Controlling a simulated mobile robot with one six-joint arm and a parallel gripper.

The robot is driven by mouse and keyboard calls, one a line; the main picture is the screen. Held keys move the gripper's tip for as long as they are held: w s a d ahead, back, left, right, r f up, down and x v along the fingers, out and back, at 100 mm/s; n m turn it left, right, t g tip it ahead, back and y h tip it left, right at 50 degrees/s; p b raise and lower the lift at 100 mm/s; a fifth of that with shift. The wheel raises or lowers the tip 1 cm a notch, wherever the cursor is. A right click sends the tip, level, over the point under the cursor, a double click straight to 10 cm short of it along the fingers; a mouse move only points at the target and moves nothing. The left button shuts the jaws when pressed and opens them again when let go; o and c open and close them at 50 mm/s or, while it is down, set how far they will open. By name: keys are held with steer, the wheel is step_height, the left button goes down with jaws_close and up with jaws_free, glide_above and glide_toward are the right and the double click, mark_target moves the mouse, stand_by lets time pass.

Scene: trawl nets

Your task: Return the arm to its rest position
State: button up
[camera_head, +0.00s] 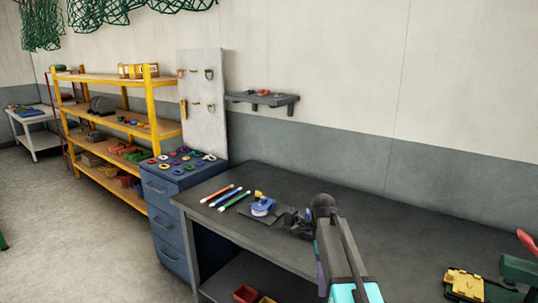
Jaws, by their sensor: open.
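My arm (340,262) rises from the bottom of the view, with a dark rounded joint at its top. My gripper (294,221) is the dark part to the left of that joint, low over or in front of the dark workbench (398,233). It is open, and I see nothing held in it. Its fingers are small and dark against the bench, so their exact height above the top is hard to tell. A blue and white round item (263,208) with a yellow part sits on a dark flat mat just left of my gripper.
Several coloured rods (222,196) lie left of the blue item. A blue drawer cabinet (170,220) with coloured rings adjoins the bench. A yellow device (465,284) and a green and red tool (520,268) are at bottom right. The bench's middle right is clear. A wall shelf (262,99) hangs behind.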

steer(key=s+f+n+g, duration=0.1)
steer(key=s+f+g, duration=0.1)
steer(key=s+f, duration=0.85)
steer(key=s+f+n+g, duration=0.15)
steer(key=s+f, duration=0.45)
steer(key=f, duration=1)
steer(key=s+f+n, duration=0.8)
steer(key=s, duration=0.2)
steer(key=s+f+n+b, duration=0.1)
steer(key=s+f+n, duration=0.7)
steer(key=s, duration=0.3)
steer(key=shift+s+d+f+n+t, duration=0.15)
steer(key=shift+s+f+n+t, duration=0.2)
steer(key=shift+t, duration=0.1)
